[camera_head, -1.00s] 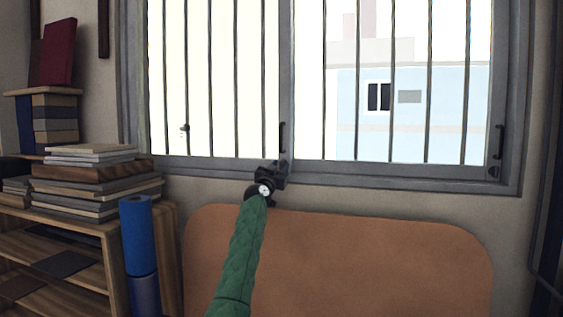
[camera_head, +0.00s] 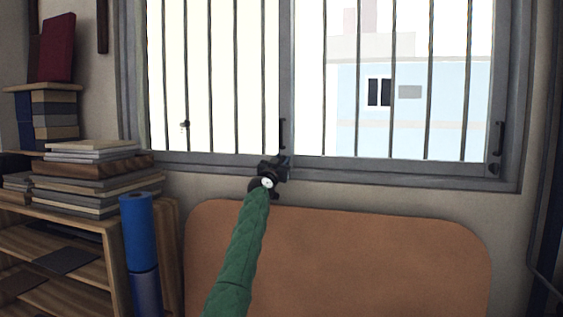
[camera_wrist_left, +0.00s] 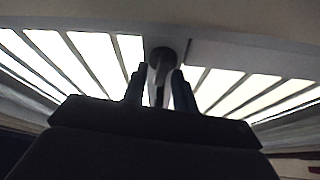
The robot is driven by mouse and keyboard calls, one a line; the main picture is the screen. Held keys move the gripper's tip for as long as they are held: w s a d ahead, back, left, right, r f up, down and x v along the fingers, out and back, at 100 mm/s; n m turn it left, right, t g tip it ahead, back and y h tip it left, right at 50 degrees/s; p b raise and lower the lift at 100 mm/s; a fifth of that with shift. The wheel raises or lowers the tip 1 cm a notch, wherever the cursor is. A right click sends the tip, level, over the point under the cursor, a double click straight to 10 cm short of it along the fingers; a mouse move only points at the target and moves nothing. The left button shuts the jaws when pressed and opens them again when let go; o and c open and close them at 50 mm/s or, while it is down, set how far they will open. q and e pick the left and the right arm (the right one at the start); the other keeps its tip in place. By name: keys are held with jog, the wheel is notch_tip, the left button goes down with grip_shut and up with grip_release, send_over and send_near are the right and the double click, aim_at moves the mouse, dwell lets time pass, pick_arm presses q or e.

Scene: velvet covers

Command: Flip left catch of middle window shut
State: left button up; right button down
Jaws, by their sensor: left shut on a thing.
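The middle window (camera_head: 288,80) has a grey frame and dark upright bars. My left gripper (camera_head: 284,161), on a green-sleeved arm, is at the lower frame by the middle upright and covers the left catch in the head view. In the left wrist view the left catch (camera_wrist_left: 162,57) shows as a dark round base with a narrow lever. The lever reaches down between the two fingers of my left gripper (camera_wrist_left: 159,88), which is shut on it. Which way the lever is turned is hard to tell in the dark. My right gripper is not in view.
Another catch (camera_head: 494,170) sits at the window's lower right. A brown padded panel (camera_head: 370,260) stands below the sill. A wooden shelf (camera_head: 110,235) with stacked books (camera_head: 95,180) and a blue roll (camera_head: 138,232) stand at the left.

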pick_arm(q)
jog(key=shift+r+n+y, duration=0.1)
jog(key=shift+n+y, duration=0.3)
jog(key=shift+n, duration=0.4)
jog(key=shift+n+t+y+p, duration=0.3)
jog(key=shift+n+y+p, duration=0.25)
jog(key=shift+n, duration=0.25)
jog(key=shift+h, duration=0.25)
jog(key=o, duration=0.6)
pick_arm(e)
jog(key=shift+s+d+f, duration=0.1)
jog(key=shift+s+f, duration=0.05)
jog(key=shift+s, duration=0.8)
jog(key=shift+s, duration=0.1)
